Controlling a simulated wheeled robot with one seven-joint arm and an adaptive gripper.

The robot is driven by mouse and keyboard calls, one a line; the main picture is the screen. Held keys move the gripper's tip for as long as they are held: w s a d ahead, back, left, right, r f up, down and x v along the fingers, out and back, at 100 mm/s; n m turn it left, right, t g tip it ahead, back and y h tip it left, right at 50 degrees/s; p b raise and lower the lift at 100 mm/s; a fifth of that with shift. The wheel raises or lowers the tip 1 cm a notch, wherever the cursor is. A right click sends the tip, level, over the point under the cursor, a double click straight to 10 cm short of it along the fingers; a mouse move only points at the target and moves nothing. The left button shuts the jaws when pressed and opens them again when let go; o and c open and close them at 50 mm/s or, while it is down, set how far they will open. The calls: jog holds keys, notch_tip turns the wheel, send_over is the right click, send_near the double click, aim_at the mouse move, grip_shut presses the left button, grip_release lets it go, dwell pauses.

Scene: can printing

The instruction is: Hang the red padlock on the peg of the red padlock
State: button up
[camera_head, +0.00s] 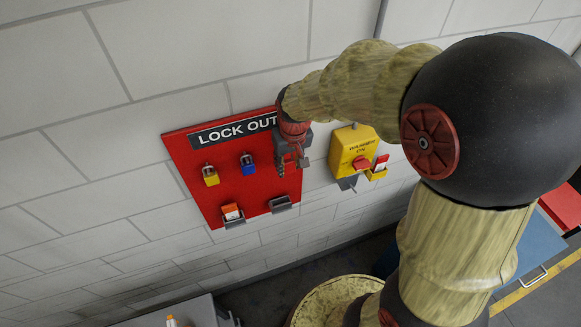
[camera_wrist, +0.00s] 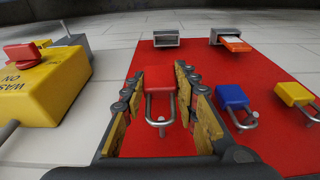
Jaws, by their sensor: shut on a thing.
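The red padlock (camera_wrist: 160,79) sits between the fingertips of my gripper (camera_wrist: 160,88) in the wrist view, its metal shackle toward the camera. My gripper is shut on it, in front of the red lockout board (camera_wrist: 206,66). In the head view my gripper (camera_head: 291,155) covers the right part of the board (camera_head: 230,188), beside the blue padlock (camera_head: 248,165). The red padlock cannot be made out there.
A yellow padlock (camera_head: 210,176) hangs left of the blue one. Two grey holders (camera_head: 281,204) are low on the board, one with an orange-and-white item (camera_head: 231,211). A yellow switch box (camera_head: 350,146) with a red button is on the wall close right of my gripper.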

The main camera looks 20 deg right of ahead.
jog(key=shift+w+f+b, duration=0.2)
jog(key=shift+w+f, duration=0.1)
jog(key=shift+w, duration=0.6)
jog(key=shift+w+f+b, duration=0.15)
jog(key=shift+w+f, duration=0.15)
jog(key=shift+w, duration=0.55)
jog(key=o, duration=1.3)
jog(key=shift+c, duration=0.2)
jog(key=shift+r, duration=0.1)
jog(key=r, duration=0.4)
jog(key=s+r, duration=0.1)
jog(key=r, duration=0.2)
jog(key=s+r, duration=0.1)
jog(key=r, duration=0.3)
jog(key=shift+r, duration=0.35)
jog(key=s+f+t+b, duration=0.3)
jog(key=s+f+b, duration=1.8)
jog(key=b, duration=1)
jog(key=shift+f, duration=2.35)
